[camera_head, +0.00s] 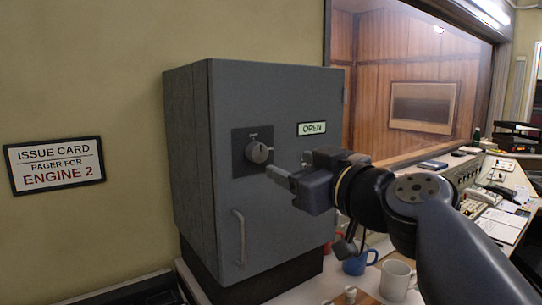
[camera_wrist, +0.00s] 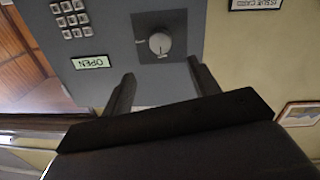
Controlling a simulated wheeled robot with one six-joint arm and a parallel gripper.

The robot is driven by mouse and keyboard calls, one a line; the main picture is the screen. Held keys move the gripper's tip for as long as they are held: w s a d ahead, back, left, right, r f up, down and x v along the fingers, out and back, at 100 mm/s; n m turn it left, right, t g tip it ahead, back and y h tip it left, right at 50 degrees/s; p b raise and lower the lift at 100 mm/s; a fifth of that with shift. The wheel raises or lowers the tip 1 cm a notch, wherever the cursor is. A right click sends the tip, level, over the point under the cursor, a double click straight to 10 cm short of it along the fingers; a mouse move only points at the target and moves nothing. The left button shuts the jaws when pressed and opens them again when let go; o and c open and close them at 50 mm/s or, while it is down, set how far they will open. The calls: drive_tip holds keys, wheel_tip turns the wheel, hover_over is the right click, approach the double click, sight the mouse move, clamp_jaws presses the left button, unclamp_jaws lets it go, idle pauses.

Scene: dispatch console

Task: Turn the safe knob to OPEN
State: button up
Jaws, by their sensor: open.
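The grey safe (camera_head: 190,140) stands upright with its door shut. Its round silver knob (camera_head: 257,152) sits on a dark square plate (camera_head: 240,163), left of a lit OPEN sign (camera_head: 312,128). A bar handle (camera_head: 240,238) is lower on the door. My gripper (camera_head: 281,178) is open and empty, just in front of and slightly below right of the knob. In the wrist view the knob (camera_wrist: 160,44) shows beyond and between my spread fingertips (camera_wrist: 161,70), apart from them. Small marks on the plate are too small to read surely.
A keypad (camera_wrist: 70,18) is on the safe door, hidden behind my arm in the head view. A blue mug (camera_head: 357,264) and a white mug (camera_head: 396,279) stand on the counter below my arm. A wall sign (camera_head: 55,165) hangs left. The console (camera_head: 470,175) is right.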

sight(260, 154)
drive_tip(key=p+x, duration=0.2)
drive_tip(key=x, duration=0.7)
drive_tip(key=shift+w+a, duration=0.2)
drive_tip(key=shift+w, duration=0.15)
drive_tip(key=shift+f, duration=0.1)
drive_tip(key=shift+c, duration=0.2)
drive_tip(key=c, duration=1)
